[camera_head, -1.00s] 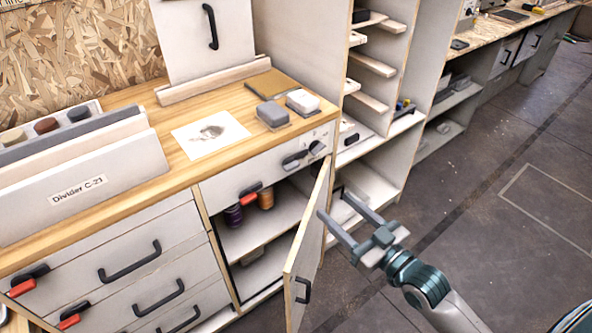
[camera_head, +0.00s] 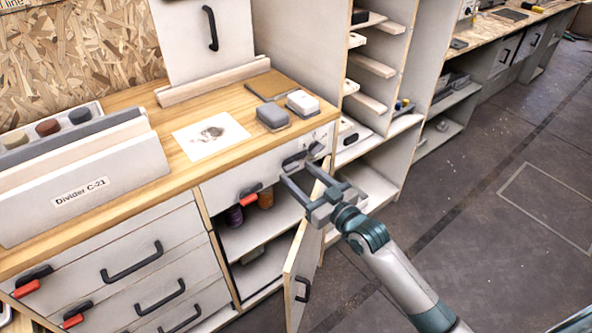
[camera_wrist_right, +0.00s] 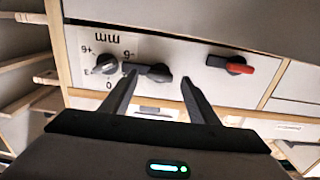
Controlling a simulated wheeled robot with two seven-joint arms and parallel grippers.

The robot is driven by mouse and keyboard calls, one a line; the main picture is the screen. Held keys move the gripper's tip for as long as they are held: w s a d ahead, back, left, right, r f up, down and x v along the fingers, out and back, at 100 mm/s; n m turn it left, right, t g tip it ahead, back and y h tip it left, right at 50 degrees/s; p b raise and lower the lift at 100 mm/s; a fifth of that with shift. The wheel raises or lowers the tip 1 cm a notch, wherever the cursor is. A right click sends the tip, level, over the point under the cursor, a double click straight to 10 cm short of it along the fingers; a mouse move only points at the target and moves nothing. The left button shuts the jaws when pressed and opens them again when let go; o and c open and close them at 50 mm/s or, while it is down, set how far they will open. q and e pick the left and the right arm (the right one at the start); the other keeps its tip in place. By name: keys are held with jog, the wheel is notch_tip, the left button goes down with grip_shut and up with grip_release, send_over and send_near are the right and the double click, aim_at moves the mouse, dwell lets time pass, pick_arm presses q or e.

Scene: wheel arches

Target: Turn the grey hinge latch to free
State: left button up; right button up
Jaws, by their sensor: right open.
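The grey hinge latch (camera_head: 291,162) is on the white front panel under the worktop's right end, above the open door. In the right wrist view the grey latch (camera_wrist_right: 156,72) lies about level, with its round hub between my fingertips. My right gripper (camera_head: 299,171) is open, its two fingers pointing at the panel around the latch. In the right wrist view one fingertip of my right gripper (camera_wrist_right: 158,78) overlaps the latch's left end; I cannot tell whether it touches. My left gripper is not in view.
A dial knob (camera_wrist_right: 105,64) with a printed scale sits close beside the latch. A red-tipped latch (camera_head: 250,192) is on the panel's other side. The cabinet door (camera_head: 303,262) stands open below my right gripper. Grey and white blocks (camera_head: 272,116) lie on the worktop.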

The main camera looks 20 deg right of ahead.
jog(key=shift+x, duration=1.1)
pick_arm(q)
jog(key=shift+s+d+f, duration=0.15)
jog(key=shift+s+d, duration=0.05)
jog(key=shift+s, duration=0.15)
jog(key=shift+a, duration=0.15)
pick_arm(e)
jog(key=shift+c, duration=0.3)
grip_shut()
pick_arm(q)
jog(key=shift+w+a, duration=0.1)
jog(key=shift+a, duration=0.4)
